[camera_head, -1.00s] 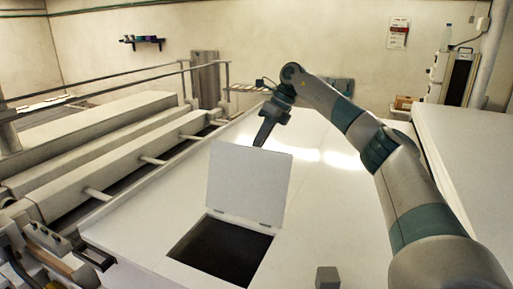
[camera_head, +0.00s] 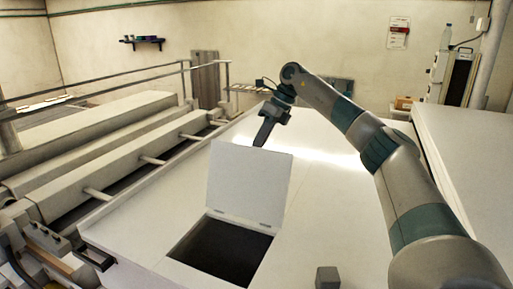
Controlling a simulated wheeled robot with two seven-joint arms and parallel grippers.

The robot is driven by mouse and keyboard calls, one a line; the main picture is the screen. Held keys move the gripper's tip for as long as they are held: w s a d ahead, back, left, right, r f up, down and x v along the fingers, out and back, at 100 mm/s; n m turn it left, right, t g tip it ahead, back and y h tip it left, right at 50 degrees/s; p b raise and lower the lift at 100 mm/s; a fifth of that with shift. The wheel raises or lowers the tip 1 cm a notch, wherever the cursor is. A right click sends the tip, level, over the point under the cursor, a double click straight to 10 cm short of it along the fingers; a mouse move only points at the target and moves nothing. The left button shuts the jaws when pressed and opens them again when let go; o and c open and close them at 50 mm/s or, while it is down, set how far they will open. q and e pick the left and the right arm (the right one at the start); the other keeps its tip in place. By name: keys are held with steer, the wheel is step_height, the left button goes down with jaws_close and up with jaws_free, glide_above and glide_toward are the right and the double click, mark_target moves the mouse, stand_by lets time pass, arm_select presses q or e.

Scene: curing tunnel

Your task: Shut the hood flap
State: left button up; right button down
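The hood flap (camera_head: 249,184), a pale square panel, stands raised at the far edge of a dark square opening (camera_head: 222,250) in the white hood top (camera_head: 325,225). Two small hinges show along its lower edge. My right arm comes in from the right and reaches over the hood. My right gripper (camera_head: 264,132) points down just above and behind the flap's top edge in the picture. Its dark fingers look closed together with nothing between them. I cannot tell whether the fingertips touch the flap. My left gripper is not in view.
A small grey block (camera_head: 327,277) stands on the hood right of the opening. A black handle (camera_head: 96,257) is on the hood's left edge. Rollers and rails (camera_head: 120,150) run along the left. Another white surface (camera_head: 468,165) lies at right.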

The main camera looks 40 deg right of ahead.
steer(key=shift+a+r, duration=0.15)
steer(key=shift+s+a+r+t+h+b, duration=0.15)
steer(key=shift+s+a+h+b, duration=0.15)
steer(key=shift+a+b, duration=0.2)
steer(key=shift+s+a+r+t+h+b, duration=0.15)
steer(key=shift+s+a+h+b, duration=0.1)
steer(key=shift+a+b, duration=0.25)
steer(key=s+a+r+n+t+h+b, duration=0.1)
steer(key=s+a+t+h+b, duration=0.1)
steer(key=s+a+b, duration=0.3)
steer(key=shift+a+h+b, duration=0.75)
steer(key=shift+a+b, duration=0.1)
steer(key=shift+a, duration=1.55)
steer(key=shift+s+r, duration=0.1)
steer(key=c, duration=2.2)
jaws_free()
steer(key=shift+o, duration=0.2)
steer(key=shift+r, duration=0.1)
